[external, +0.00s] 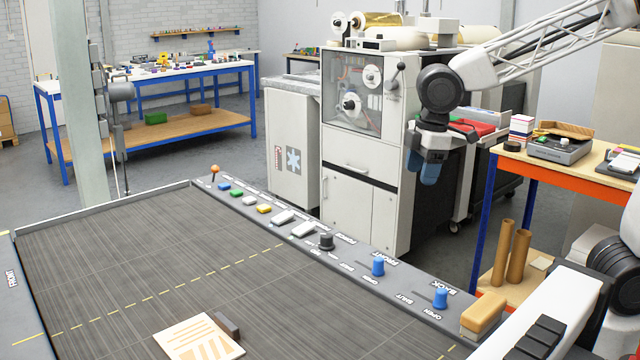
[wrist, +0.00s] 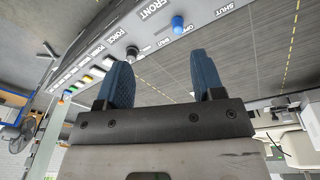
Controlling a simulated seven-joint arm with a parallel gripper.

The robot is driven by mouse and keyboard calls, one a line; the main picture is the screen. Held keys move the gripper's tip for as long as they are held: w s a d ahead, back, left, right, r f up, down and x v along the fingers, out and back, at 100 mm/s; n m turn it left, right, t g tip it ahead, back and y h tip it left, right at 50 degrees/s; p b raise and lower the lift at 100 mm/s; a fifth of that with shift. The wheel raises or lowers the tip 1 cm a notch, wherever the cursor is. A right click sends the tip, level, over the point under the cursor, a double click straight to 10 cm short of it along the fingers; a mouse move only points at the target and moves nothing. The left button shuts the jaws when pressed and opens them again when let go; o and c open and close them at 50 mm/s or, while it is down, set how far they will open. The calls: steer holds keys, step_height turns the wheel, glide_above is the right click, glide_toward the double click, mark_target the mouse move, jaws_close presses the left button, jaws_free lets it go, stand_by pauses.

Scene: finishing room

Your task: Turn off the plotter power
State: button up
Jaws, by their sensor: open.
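The flatbed plotter's dark bed (external: 130,265) fills the lower left of the external view. A grey control strip runs along its edge. The strip carries two white rocker switches, one here (external: 283,217) and one nearer the black knob (external: 326,241). The labels by the rockers are too small to read surely; one in the wrist view looks like POWER. The black knob also shows in the wrist view (wrist: 132,53). My gripper (external: 430,172) is open and empty, pointing down above and beyond the strip. Its blue fingers (wrist: 160,75) stand apart in the wrist view, touching nothing.
Two blue slide handles, FRONT (external: 378,265) and BACK (external: 440,298), stand on the strip. Coloured buttons (external: 237,192) and an orange-tipped lever (external: 215,173) are farther along. A white machine (external: 365,180) stands behind my gripper. A sheet (external: 200,338) lies on the bed.

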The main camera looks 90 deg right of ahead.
steer(key=w+d+f+n, duration=0.1)
steer(key=w+d+f, duration=0.15)
steer(key=w, duration=0.45)
steer(key=w+d+f+n, duration=0.2)
steer(key=w+d, duration=0.1)
steer(key=w, duration=0.5)
steer(key=n+g, duration=0.1)
steer(key=n, duration=0.1)
glide_toward(298, 230)
steer(key=shift+s+a+f, duration=0.1)
steer(key=shift+s+f, duration=0.05)
steer(key=shift+s, duration=0.05)
steer(key=shift+w+f, duration=0.3)
steer(key=shift+f, duration=3.85)
